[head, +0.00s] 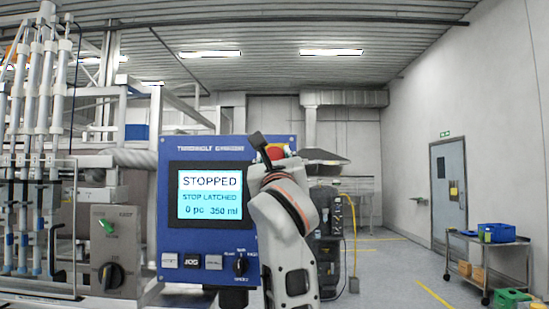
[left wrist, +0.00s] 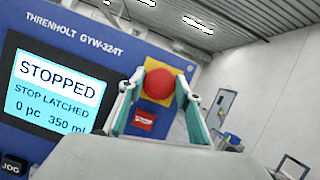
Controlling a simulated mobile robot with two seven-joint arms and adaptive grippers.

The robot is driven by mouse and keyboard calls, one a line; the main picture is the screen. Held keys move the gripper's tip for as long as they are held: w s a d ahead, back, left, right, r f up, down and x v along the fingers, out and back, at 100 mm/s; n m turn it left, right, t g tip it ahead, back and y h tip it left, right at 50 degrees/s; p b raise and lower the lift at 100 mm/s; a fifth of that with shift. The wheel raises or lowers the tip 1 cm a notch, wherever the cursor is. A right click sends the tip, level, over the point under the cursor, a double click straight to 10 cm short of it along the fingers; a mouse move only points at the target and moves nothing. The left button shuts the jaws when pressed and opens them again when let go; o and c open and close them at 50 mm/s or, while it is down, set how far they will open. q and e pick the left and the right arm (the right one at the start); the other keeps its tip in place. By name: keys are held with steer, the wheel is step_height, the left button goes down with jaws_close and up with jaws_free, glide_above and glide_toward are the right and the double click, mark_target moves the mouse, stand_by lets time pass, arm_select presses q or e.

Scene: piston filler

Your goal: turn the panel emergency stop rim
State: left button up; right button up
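The red emergency stop button (left wrist: 158,84) sits on a yellow plate at the blue panel's upper right corner. In the head view only part of the red button (head: 276,152) shows, behind my left gripper (head: 272,158). In the left wrist view the fingers of my left gripper (left wrist: 160,80) stand one on each side of the button, very close to its rim. I cannot tell whether they touch it. The panel screen (head: 209,195) reads STOPPED, STOP LATCHED, 0 pc, 350 ml. My right gripper is not in view.
Below the screen are several push buttons and a black selector knob (head: 240,266). A grey control box (head: 115,250) and the filler's tubes stand at the left. A red label (left wrist: 144,120) is under the stop.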

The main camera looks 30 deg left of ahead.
arm_select(q)
steer(key=shift+m, duration=0.4)
steer(key=m+h, duration=0.1)
steer(key=m, duration=0.1)
steer(key=m+t+h, duration=0.1)
steer(key=m, duration=0.1)
steer(key=shift+a+m+t+h, duration=0.15)
steer(key=shift+m+t+h, duration=0.15)
steer(key=shift+m, duration=0.1)
steer(key=shift+m+t+h, duration=0.2)
steer(key=shift+m+h, duration=0.55)
steer(key=shift+m, duration=0.75)
steer(key=shift+m+t+h, duration=0.2)
steer(key=shift+m+h, duration=0.55)
steer(key=shift+m, duration=0.75)
steer(key=o, duration=1.1)
steer(key=v, duration=1.2)
steer(key=shift+r, duration=0.1)
